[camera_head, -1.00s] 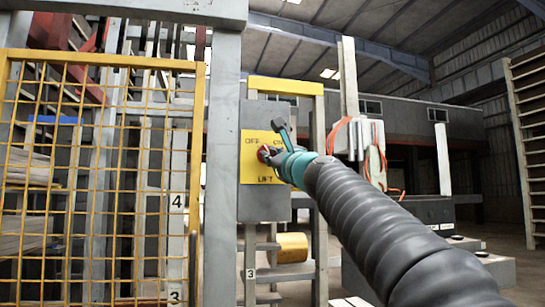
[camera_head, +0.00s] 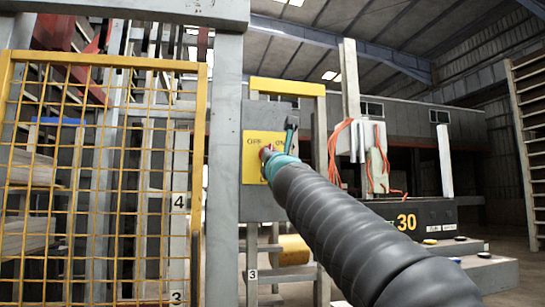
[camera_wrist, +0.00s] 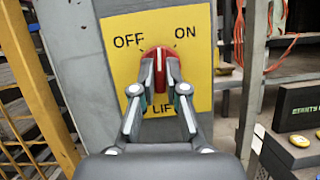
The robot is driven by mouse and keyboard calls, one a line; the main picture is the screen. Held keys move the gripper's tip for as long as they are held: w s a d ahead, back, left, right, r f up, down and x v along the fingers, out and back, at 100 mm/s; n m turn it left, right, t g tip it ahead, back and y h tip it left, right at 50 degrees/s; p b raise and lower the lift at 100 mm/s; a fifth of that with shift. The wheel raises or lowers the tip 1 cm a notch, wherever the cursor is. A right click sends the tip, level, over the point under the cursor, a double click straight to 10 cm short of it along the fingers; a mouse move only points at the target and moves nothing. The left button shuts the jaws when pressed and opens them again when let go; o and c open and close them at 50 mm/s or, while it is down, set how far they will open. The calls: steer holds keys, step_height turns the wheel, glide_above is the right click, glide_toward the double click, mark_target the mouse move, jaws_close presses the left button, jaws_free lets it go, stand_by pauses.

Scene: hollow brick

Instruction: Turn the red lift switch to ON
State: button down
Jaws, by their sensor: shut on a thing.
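The red lift switch (camera_wrist: 160,53) sits on a yellow plate (camera_wrist: 118,60) lettered OFF at left, ON at right and LIFT below. In the wrist view its grip ridge stands about upright, between the two words. My gripper (camera_wrist: 160,78) is shut on that ridge, one finger on each side. In the head view a little of the red switch (camera_head: 266,152) shows at the left of my gripper (camera_head: 280,154). My arm hides the lower right of the yellow plate (camera_head: 252,172) there, with the word LIFT.
The plate is on a grey panel (camera_head: 257,208) beside a grey post (camera_head: 224,130). A yellow mesh gate (camera_head: 202,190) stands at left. Orange cables (camera_head: 334,150) hang at right, above a dark block marked 30 (camera_head: 432,213). Open floor lies farther right.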

steer(key=shift+a+r+m+g+h+p, duration=0.15)
steer(key=shift+m+h, duration=0.75)
steer(key=shift+m, duration=0.9)
steer(key=shift+f+m+g+h+p, duration=0.1)
steer(key=shift+m+h+p, duration=0.2)
steer(key=shift+m+h, duration=1.05)
steer(key=shift+a+r+m+g+h+p, duration=0.15)
steer(key=shift+m+h, duration=0.3)
steer(key=shift+m, duration=1.8)
steer(key=shift+f+m, duration=0.1)
steer(key=shift+m, duration=0.2)
steer(key=c, duration=1.2)
jaws_free()
steer(key=shift+d, duration=0.1)
steer(key=shift+s, duration=0.15)
steer(key=v, duration=1.1)
steer(key=shift+s+f, duration=0.2)
steer(key=shift+s, duration=0.2)
